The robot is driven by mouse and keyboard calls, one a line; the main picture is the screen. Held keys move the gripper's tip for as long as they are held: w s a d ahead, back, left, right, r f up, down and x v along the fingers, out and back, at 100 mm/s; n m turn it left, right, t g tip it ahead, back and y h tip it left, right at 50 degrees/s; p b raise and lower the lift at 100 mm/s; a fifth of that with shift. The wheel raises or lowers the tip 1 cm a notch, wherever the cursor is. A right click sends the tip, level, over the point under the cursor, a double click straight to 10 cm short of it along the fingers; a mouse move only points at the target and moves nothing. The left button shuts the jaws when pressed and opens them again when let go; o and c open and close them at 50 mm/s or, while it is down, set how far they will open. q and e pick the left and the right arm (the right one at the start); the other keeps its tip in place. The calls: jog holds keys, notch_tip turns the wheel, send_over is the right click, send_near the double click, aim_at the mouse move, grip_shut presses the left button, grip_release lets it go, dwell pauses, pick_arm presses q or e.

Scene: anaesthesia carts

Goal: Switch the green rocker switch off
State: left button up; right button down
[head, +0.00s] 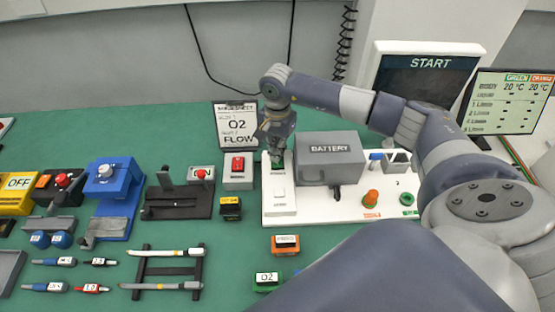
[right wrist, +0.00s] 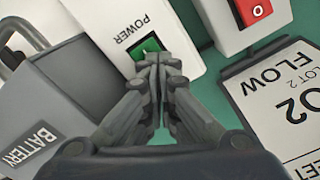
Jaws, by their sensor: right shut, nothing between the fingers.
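The green rocker switch (right wrist: 147,48) sits on a white block (head: 281,193) labelled POWER, in the right wrist view. It is partly hidden by my fingertips. In the head view my right gripper (head: 276,153) is over the far end of this block and mostly covers the switch. In the right wrist view my right gripper (right wrist: 158,62) is shut and empty. Its fingertips are at the near edge of the green rocker; I cannot tell whether they touch it. My left gripper is not in view.
The grey BATTERY box (head: 329,160) stands right beside the power block. A red rocker switch (head: 238,164) on another white block is close on the left, with the O2 FLOW card (head: 237,128) behind it. Several coloured tools and stands fill the table's left side.

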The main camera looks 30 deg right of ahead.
jog(key=shift+s, duration=0.1)
jog(key=shift+r+p, duration=0.4)
jog(key=shift+r, duration=0.15)
jog(key=shift+r+p, duration=1.3)
jog(key=shift+r, duration=1.55)
jog(key=shift+f, duration=0.1)
